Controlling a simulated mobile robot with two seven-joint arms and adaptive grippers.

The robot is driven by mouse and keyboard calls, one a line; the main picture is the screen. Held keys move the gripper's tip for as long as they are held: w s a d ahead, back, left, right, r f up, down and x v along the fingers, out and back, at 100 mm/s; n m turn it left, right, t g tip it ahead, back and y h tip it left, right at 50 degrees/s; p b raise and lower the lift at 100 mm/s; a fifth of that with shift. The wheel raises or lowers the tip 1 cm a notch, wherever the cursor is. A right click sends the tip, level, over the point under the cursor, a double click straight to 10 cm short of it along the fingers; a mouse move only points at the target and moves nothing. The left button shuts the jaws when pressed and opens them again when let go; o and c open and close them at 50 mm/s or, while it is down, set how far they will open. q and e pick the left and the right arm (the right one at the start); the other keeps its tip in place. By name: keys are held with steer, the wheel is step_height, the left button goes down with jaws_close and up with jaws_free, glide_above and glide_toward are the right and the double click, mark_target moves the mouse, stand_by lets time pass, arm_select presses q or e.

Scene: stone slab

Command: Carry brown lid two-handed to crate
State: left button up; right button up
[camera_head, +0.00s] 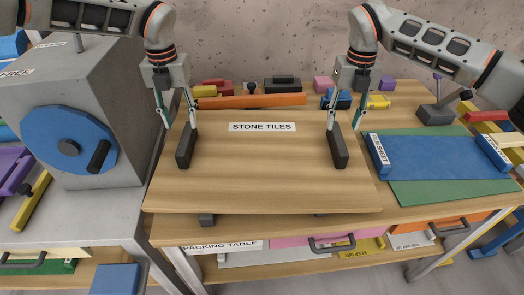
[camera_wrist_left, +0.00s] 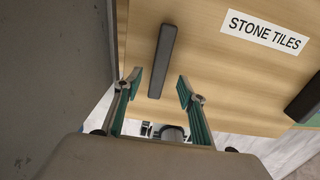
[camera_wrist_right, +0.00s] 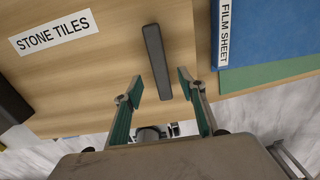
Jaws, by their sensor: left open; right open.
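The brown wooden lid (camera_head: 262,180) labelled "STONE TILES" lies flat above the wooden table, with small dark blocks showing under its front edge. It has a dark left handle (camera_head: 186,147) and a dark right handle (camera_head: 338,147). My left gripper (camera_head: 178,116) is open above the far end of the left handle; its fingers appear either side of the handle's end in the left wrist view (camera_wrist_left: 159,88). My right gripper (camera_head: 345,118) is open at the right handle's far end, likewise in the right wrist view (camera_wrist_right: 160,86). Neither grips. I cannot make out the crate.
A grey cabinet with a blue dial (camera_head: 68,145) stands close at the left. A blue film sheet (camera_head: 430,155) on a green mat (camera_head: 455,190) lies right of the lid. An orange bar (camera_head: 250,101) and several small coloured items lie behind the lid, near the wall.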

mark_target(185, 137)
arm_select(q)
steer(key=shift+f, duration=3.8)
arm_select(e)
steer(key=shift+w+f, duration=0.1)
steer(key=shift+f, duration=3.75)
arm_select(q)
jaws_close()
arm_select(e)
jaws_close()
arm_select(q)
steer(key=shift+w, duration=0.15)
arm_select(e)
steer(key=shift+r, duration=0.1)
